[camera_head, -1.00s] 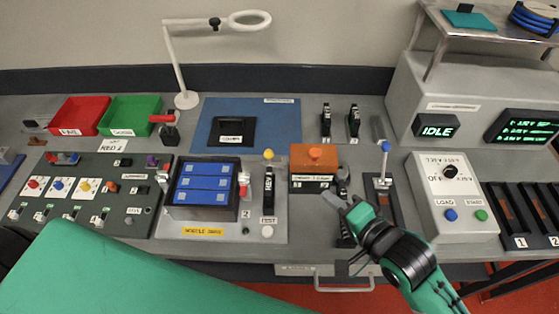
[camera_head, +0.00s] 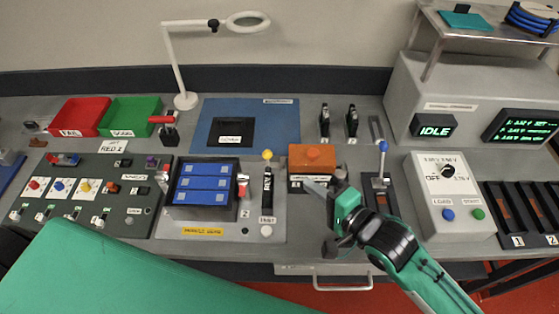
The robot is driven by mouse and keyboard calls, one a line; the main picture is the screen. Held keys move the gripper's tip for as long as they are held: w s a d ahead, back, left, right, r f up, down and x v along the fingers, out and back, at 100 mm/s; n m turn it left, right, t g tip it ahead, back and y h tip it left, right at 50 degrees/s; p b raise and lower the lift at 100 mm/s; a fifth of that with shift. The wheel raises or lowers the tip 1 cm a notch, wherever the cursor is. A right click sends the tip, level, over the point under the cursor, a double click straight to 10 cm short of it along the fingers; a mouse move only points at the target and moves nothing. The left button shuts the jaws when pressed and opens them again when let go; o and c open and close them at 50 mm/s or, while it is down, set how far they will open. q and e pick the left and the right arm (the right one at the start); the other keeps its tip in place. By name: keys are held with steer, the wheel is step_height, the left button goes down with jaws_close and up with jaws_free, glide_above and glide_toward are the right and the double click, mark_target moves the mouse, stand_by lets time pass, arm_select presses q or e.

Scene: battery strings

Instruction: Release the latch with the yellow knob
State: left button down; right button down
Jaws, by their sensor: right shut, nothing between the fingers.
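The yellow knob (camera_head: 267,155) tops a black upright latch (camera_head: 267,188) with a white label, on a grey plate right of the blue battery pack (camera_head: 204,180). My right gripper (camera_head: 307,184) is shut and empty. Its fingertips point left, in front of the orange-topped box (camera_head: 312,156), to the right of the latch and apart from it. The gripper hides part of the box's front. My left gripper is out of view.
The orange-topped box stands close to the latch's right. A small lever with a blue ball (camera_head: 382,147) and a grey control box (camera_head: 444,196) stand further right. A white round button (camera_head: 266,231) lies in front of the latch.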

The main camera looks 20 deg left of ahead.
mark_target(271, 158)
steer(key=p+x, duration=0.3)
steer(key=x, duration=0.8)
steer(key=shift+r, duration=0.1)
steer(key=shift+w+a, duration=0.15)
steer(key=shift+a, duration=0.1)
